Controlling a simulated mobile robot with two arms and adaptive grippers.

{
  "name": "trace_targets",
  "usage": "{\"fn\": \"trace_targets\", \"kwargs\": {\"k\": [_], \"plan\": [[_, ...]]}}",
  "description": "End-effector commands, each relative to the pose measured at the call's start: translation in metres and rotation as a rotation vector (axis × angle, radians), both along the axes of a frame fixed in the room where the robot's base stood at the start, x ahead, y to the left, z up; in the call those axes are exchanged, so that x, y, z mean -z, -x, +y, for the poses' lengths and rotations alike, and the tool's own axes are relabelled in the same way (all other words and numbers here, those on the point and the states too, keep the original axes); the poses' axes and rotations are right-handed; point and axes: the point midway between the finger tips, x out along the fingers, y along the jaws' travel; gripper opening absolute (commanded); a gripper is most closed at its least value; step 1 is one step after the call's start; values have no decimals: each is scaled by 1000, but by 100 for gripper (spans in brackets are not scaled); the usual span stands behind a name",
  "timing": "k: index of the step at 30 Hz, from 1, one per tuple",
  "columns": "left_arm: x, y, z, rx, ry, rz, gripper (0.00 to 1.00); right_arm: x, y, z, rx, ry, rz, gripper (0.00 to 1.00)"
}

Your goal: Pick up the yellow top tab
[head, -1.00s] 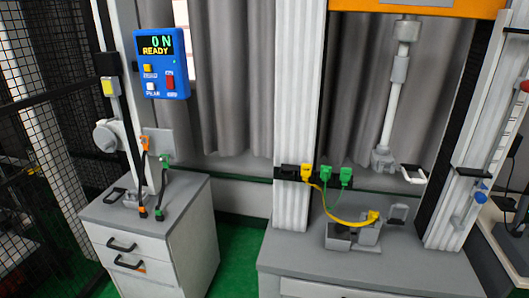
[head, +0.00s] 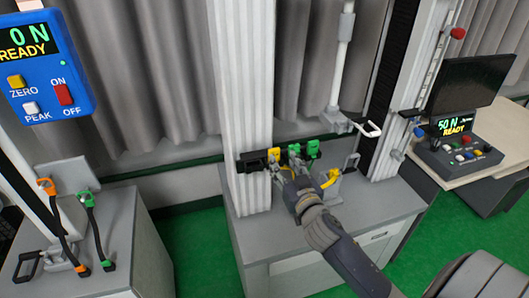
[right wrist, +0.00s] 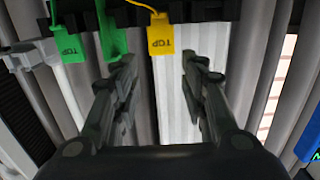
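The yellow top tab (head: 274,155) sits in the black holder on the machine's left column. In the right wrist view the yellow tab (right wrist: 161,36) hangs upside down with its label showing and a yellow cord above it. My right gripper (head: 284,180) is in front of and just below the tab. In the right wrist view its two fingers (right wrist: 161,75) are apart, with the yellow tab between and beyond their tips and nothing held. Contact does not show. My left gripper is not in view.
Two green tabs (head: 313,149) hang right beside the yellow one. A yellow lower plug (head: 330,178) is at the machine base. A grey cabinet (head: 118,235) with orange and green leads stands left. A console (head: 460,140) stands on a table at right.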

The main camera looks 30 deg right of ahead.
Motion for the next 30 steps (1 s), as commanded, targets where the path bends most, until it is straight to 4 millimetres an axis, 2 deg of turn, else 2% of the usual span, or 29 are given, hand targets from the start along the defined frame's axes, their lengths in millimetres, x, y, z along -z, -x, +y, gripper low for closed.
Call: {"fn": "trace_targets", "kwargs": {"k": [3,7,11,16,21,30], "plan": [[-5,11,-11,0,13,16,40,-2,-18,-4,0,1,-2,40],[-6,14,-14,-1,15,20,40,1,-27,-6,-1,0,0,40],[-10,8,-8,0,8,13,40,1,-34,-8,0,1,0,40],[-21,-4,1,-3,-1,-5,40,3,-55,-11,0,1,1,40],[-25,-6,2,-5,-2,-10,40,6,-74,-16,0,1,0,40],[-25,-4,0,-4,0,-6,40,8,-79,-16,-1,0,1,40]]}}
